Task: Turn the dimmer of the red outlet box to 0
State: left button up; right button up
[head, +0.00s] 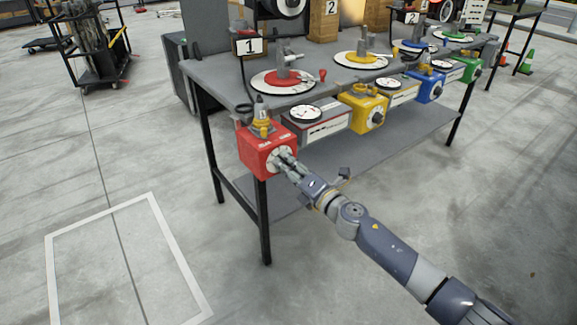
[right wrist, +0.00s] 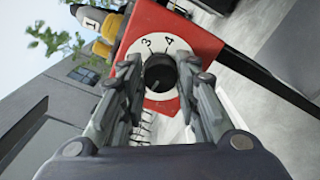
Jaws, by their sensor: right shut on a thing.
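The red outlet box (head: 262,150) is fixed at the near left corner of the workbench. It also shows in the right wrist view (right wrist: 200,45). Its dimmer is a black knob (right wrist: 160,72) on a white dial (right wrist: 155,48), where the numbers 3 and 4 are readable. The rest of the dial is hidden by the fingers. My right gripper (head: 285,160) is at the front of the box, with its fingers shut on the knob from both sides. In the right wrist view the fingers (right wrist: 160,85) flank the knob. My left gripper is not in view.
The grey workbench (head: 215,72) carries turntables with red, yellow, blue and green discs. Yellow (head: 362,112), blue (head: 428,86) and green (head: 470,68) outlet boxes line its front edge. A yellow-and-black plug (head: 261,120) stands on the red box. The floor in front is clear.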

jog(key=shift+f, duration=0.15)
dwell(0.3)
jog(key=o, duration=1.1)
jog(key=shift+c, duration=0.2)
jog(key=v, duration=1.2)
